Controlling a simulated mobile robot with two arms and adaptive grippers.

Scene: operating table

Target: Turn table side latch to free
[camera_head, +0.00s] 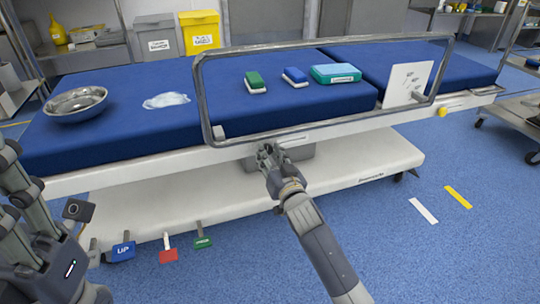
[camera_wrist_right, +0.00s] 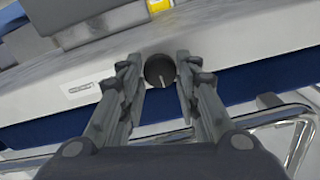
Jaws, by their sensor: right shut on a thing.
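The side latch is a dark round knob (camera_wrist_right: 160,70) with a light pointer line, on the white side rail of the table. It shows in the right wrist view between the fingers. My right gripper (camera_head: 266,150) is at the rail below the front of the rail frame, its fingers (camera_wrist_right: 158,78) shut on the knob from both sides. In the head view the gripper hides the knob. The operating table (camera_head: 210,163) has blue pads. My left gripper (camera_head: 22,185) is at the left edge, partly cut off and away from the table latch; its jaw state is unclear.
A metal side rail frame (camera_head: 203,105) stands above the latch. A steel bowl (camera_head: 75,103), green brush (camera_head: 255,82), blue brush (camera_head: 295,77) and teal box (camera_head: 335,73) lie on the pads. Coloured pedals, including a blue one (camera_head: 123,251), stick out below.

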